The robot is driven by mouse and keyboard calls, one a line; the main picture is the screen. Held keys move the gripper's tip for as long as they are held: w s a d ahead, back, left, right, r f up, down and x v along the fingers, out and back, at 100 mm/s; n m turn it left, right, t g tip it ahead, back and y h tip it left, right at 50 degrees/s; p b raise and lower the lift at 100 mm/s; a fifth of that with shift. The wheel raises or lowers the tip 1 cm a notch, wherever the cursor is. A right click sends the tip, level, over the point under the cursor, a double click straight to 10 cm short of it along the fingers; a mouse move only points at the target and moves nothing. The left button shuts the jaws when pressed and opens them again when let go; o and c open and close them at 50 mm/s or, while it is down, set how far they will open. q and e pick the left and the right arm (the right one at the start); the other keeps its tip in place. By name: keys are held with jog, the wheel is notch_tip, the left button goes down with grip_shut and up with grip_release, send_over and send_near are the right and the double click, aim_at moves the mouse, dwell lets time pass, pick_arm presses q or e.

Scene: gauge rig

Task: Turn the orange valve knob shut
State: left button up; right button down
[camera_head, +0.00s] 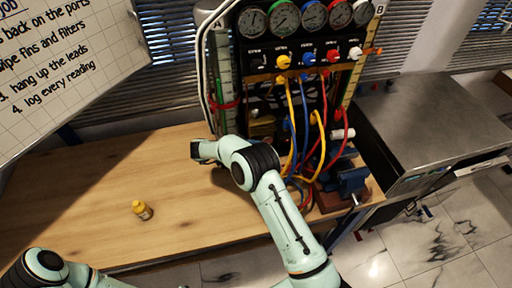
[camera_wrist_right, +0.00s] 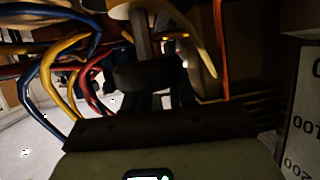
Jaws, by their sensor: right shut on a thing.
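The gauge rig (camera_head: 300,50) stands at the back of the bench with gauges, ports and coloured hoses. In the head view my right arm's wrist is in front of the rig's lower left part, and the orange valve knob cannot be made out there. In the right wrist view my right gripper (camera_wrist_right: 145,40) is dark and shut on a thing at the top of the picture. An orange-tan piece, which looks like the orange valve knob (camera_wrist_right: 120,10), shows beside the fingertips; most of it is hidden and its turn angle cannot be told. My left gripper is out of view; only its arm shows at lower left.
Yellow, blue and red hoses (camera_head: 317,130) hang close to the right of my right arm. A blue vise (camera_head: 352,182) stands at the bench's right end. A whiteboard (camera_head: 60,60) hangs at upper left.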

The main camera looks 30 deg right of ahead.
jog(key=c, duration=0.9)
grip_release()
jog(key=v, duration=1.3)
jog(key=shift+a+r, duration=0.1)
jog(key=shift+a, duration=0.05)
